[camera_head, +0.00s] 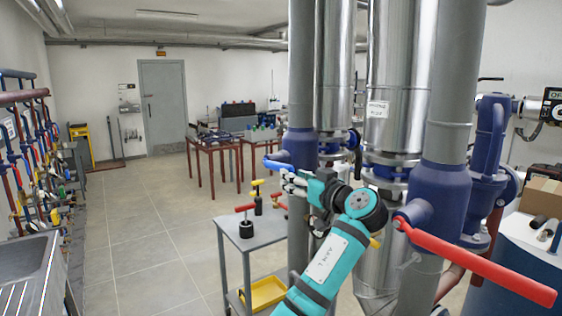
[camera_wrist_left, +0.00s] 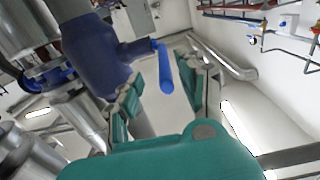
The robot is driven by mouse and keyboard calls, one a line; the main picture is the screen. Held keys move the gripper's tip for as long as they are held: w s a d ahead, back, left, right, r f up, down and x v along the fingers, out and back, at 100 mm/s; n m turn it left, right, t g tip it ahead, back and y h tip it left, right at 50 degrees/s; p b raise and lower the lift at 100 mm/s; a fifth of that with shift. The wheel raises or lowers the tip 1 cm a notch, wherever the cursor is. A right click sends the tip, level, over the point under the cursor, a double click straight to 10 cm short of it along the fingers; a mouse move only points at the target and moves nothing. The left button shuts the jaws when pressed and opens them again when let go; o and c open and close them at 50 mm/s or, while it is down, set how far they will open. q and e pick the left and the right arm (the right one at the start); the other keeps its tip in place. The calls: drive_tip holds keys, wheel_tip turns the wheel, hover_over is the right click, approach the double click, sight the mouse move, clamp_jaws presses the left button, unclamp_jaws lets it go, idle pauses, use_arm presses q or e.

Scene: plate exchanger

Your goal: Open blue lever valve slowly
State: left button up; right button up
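The blue lever (camera_head: 278,165) sticks out to the left from a dark blue valve body (camera_head: 300,147) on a grey vertical pipe. My left gripper (camera_head: 287,180) is just below and beside the lever in the head view. In the left wrist view the gripper (camera_wrist_left: 166,76) is open. The blue lever (camera_wrist_left: 166,72) shows in the gap between its two fingers, with space on both sides, and no contact is visible. The valve body (camera_wrist_left: 92,52) is left of the lever there. My right gripper is not in view.
A long red lever (camera_head: 480,262) on a second blue valve (camera_head: 432,200) juts across the lower right. A grey cart (camera_head: 262,232) with small valves and a yellow tray (camera_head: 264,293) stands below my left arm. Shiny metal columns (camera_head: 398,80) stand behind. The floor to the left is clear.

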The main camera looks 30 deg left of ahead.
sight(268, 164)
use_arm(q)
drive_tip(key=p+x, duration=0.1)
drive_tip(key=x, duration=0.3)
drive_tip(key=r+p+x, duration=0.1)
drive_tip(key=x, duration=0.1)
drive_tip(key=shift+s+a+p, duration=0.15)
drive_tip(key=shift+s+p, duration=0.1)
drive_tip(key=shift+p, duration=0.05)
drive_tip(key=shift+w+a+f, duration=0.1)
drive_tip(key=shift+a+f, duration=0.05)
drive_tip(key=shift+a, duration=0.05)
drive_tip(key=shift+w, duration=0.1)
drive_tip(key=c, duration=0.7)
clamp_jaws()
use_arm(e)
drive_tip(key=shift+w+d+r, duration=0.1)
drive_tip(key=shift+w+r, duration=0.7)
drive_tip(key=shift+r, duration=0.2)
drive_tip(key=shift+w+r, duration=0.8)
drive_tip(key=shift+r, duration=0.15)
